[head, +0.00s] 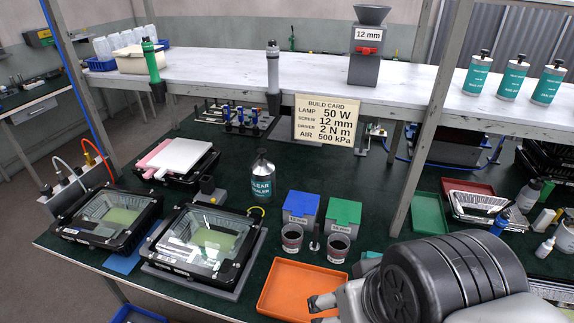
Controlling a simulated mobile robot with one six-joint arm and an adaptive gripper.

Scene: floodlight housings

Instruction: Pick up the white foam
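A white slab (182,157), which looks like the white foam, lies flat on a dark tray (199,176) at the back left of the green bench. A pink slab (153,153) lies beside it on the left, partly hidden. My gripper (314,310) is at the lower middle of the view, over the near edge of the orange tray (282,284). It is far to the right of and nearer than the white slab. Its fingertips look apart with nothing between them. The picture's lower edge and my arm hide part of it.
Two floodlight housings (208,240) (108,217) stand on the near left. A shelf (215,72) runs above the bench.

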